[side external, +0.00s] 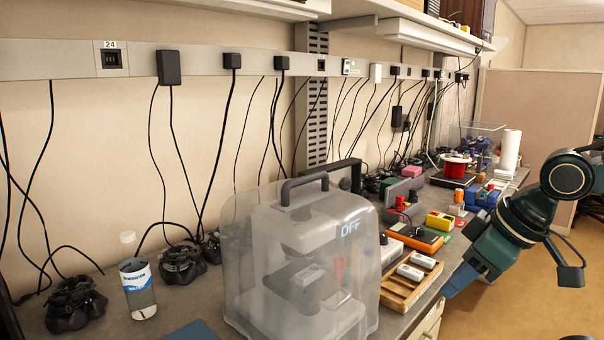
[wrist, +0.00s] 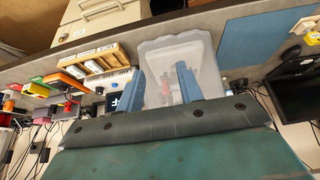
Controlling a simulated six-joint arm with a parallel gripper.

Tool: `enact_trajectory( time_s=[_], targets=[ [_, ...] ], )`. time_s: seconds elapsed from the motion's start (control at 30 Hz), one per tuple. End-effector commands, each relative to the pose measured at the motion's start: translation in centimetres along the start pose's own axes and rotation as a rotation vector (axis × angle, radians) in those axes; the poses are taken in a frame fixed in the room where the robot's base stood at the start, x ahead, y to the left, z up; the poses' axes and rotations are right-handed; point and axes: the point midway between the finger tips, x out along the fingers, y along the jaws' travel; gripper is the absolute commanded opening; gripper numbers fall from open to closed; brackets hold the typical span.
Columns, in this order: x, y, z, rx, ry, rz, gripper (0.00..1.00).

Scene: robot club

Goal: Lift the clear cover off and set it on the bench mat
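The cover also shows in the wrist view (wrist: 205,50), beyond my fingers. The blue bench mat (wrist: 265,36) lies to the cover's right there; only its corner (side external: 195,332) shows at the bottom of the side view. My gripper (wrist: 160,78) has its two blue fingers apart with nothing held. In the side view my gripper (side external: 460,281) is at the bench's front edge, right of and clear of the cover.
A wooden tray (side external: 403,302) with pale blocks and an orange meter (side external: 417,238) are beside the cover. Cables hang along the wall. The visible mat in the wrist view looks bare.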

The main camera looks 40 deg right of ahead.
Motion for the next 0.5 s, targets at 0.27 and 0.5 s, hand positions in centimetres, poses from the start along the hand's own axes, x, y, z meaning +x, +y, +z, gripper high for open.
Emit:
enact_trajectory(
  time_s=[0.27, 0.5],
  targets=[
    [0.0, 0.0, 0.0, 0.0, 0.0, 0.0, 0.21],
    [-0.17, 0.01, -0.38, -0.017, 0.002, 0.001, 0.21]
  ],
)
